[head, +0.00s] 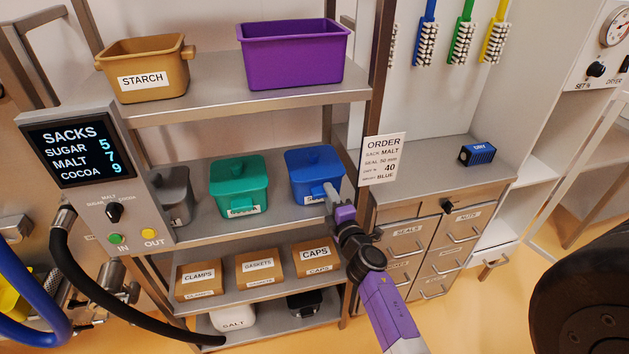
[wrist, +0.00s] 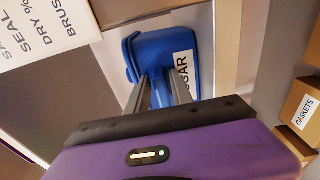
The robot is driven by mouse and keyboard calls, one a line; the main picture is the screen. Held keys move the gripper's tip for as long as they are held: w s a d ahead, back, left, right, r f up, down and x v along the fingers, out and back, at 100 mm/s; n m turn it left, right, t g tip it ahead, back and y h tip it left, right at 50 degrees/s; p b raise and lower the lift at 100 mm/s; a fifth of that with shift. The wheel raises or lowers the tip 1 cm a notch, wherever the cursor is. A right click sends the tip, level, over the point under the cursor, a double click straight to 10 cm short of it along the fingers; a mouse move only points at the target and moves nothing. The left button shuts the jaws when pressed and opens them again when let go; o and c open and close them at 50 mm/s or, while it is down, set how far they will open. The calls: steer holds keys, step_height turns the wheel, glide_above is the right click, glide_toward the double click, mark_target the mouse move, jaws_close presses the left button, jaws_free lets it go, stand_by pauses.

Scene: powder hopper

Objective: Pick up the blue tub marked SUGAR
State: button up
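The blue tub (head: 311,169) stands lidded on the middle shelf, at its right end. Its front label is partly hidden in the head view; in the wrist view the blue tub (wrist: 203,52) shows a white label (wrist: 183,75) ending in "GAR". My gripper (head: 331,192) is at the tub's front, by its blue handle. In the wrist view the two grey fingers of my gripper (wrist: 159,88) stand apart, with blue between their tips. I cannot tell whether they press on the handle.
A teal tub (head: 239,183) stands left of the blue tub, with a grey tub (head: 176,196) beyond it. A shelf post (head: 377,75) and the ORDER card (head: 382,160) are close on the right. Cardboard boxes, including CAPS (head: 316,256), sit on the shelf below.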

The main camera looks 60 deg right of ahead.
steer(key=shift+w, duration=0.1)
jaws_close()
stand_by(1.4)
